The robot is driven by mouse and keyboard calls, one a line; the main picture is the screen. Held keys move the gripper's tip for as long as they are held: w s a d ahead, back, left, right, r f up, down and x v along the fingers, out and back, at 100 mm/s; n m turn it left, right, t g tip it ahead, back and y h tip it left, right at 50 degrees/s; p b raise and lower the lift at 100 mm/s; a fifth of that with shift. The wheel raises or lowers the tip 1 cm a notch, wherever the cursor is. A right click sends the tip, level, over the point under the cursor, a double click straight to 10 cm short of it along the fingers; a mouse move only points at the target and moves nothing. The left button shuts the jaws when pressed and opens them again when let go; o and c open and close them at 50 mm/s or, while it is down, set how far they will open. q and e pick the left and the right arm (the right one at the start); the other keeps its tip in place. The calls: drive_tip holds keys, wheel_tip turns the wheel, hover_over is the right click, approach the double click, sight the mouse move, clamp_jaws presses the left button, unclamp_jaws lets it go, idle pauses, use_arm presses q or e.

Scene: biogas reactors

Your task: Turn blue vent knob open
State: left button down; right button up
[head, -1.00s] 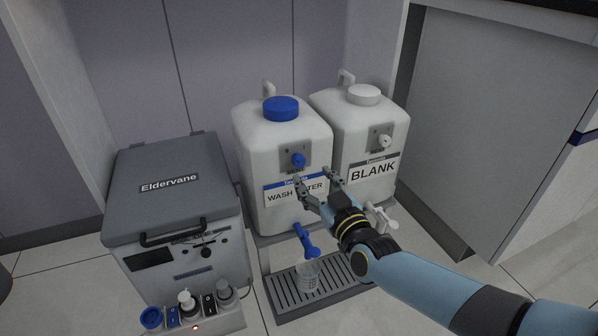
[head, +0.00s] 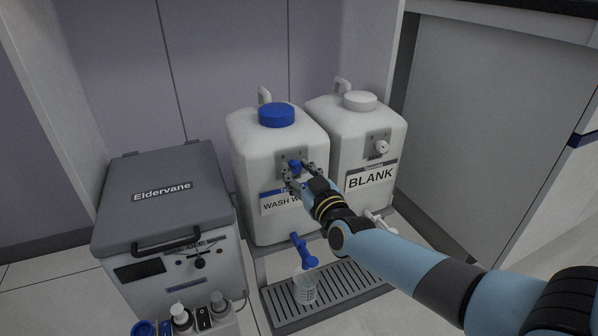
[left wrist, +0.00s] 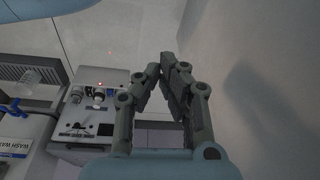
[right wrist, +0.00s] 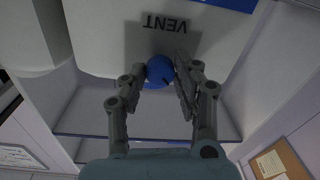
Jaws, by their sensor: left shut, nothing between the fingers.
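The blue vent knob (head: 295,167) sits on a grey plate on the front of the white wash water container (head: 247,150). My right gripper (head: 298,172) is at this knob, with one finger on each side. In the right wrist view the knob (right wrist: 159,71) shows between the fingertips, with the word VENT beyond it on the plate. I cannot tell whether the fingers press on it. My left gripper (left wrist: 168,65) is shut and empty in the left wrist view, away from the containers; it is not in the head view.
A BLANK container (head: 362,130) with a white knob (head: 381,147) stands just to the right. Below the wash container are a blue tap (head: 304,250) and a beaker (head: 305,289) on a drip tray (head: 345,285). A grey Eldervane box (head: 165,195) stands left.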

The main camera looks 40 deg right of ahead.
clamp_jaws()
